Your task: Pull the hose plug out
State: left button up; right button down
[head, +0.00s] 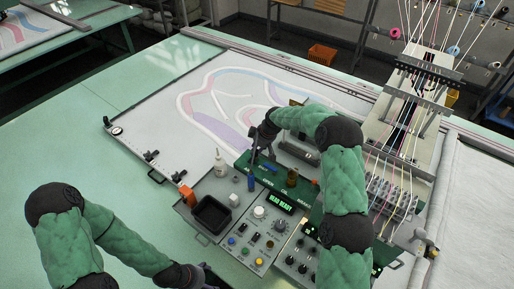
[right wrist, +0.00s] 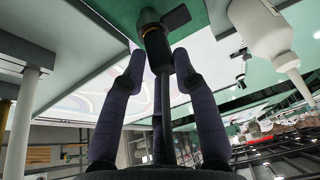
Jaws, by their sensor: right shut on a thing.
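The hose plug (right wrist: 158,52) is a dark cylinder with a brass-coloured collar at the green panel, in the right wrist view. A thin dark hose runs from it toward my palm. My right gripper (right wrist: 158,70) has its dark fingers on either side of the plug and is shut on it. The plug's end is at the collar; I cannot tell how deep it sits. In the head view my right gripper (head: 257,162) is at the panel's back left corner, and the plug is hard to make out. My left gripper (head: 203,277) is at the bottom edge, fingers unclear.
A control panel (head: 262,222) with knobs and a lit display lies below my right arm. A black tray (head: 211,214) and a white bottle (head: 220,163) are to its left. The tufting gantry (head: 412,105) with threads stands at right. The green table at left is clear.

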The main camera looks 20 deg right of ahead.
jog(key=shift+w+a+r, duration=0.15)
jog(key=shift+r, duration=1.2)
jog(key=shift+s+a+r, duration=0.15)
jog(key=shift+s+a, duration=0.05)
jog(key=shift+w+d, duration=0.1)
jog(key=shift+d, duration=0.1)
jog(key=shift+r, duration=0.15)
jog(key=shift+r, duration=0.15)
jog(key=c, duration=1.4)
grip_release()
jog(key=shift+c, duration=0.2)
